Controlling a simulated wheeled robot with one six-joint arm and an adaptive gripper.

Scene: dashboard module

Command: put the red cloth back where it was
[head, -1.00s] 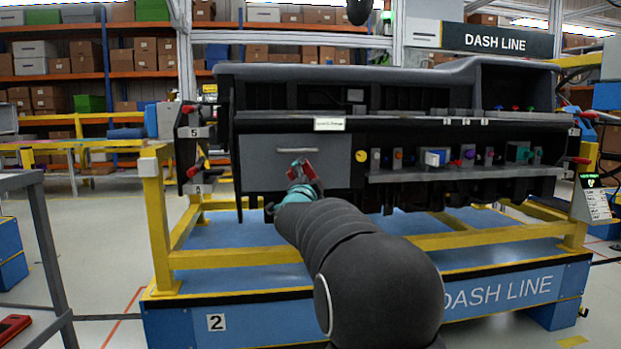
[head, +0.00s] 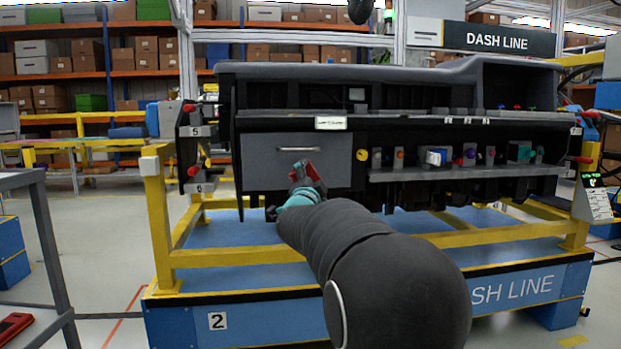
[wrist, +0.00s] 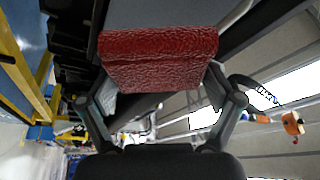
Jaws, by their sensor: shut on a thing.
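The red cloth (head: 309,173) is held in front of the grey drawer panel (head: 265,165) on the left of the dashboard module. My gripper (head: 303,180) is shut on it. In the wrist view the cloth (wrist: 158,55) looks like a flat, textured red block between the two fingers of my gripper (wrist: 160,88). A grey surface shows just beyond the cloth in that view. I cannot tell whether the cloth touches the panel. The panel looks closed, with its handle (head: 298,149) near the top. My arm hides part of the module's underside.
Yellow frame rails (head: 235,257) run below the module above a blue base (head: 250,317). A shelf with several coloured knobs and connectors (head: 470,157) lies right of the panel. A grey cart (head: 55,260) stands at the left, with a red item (head: 14,326) on it.

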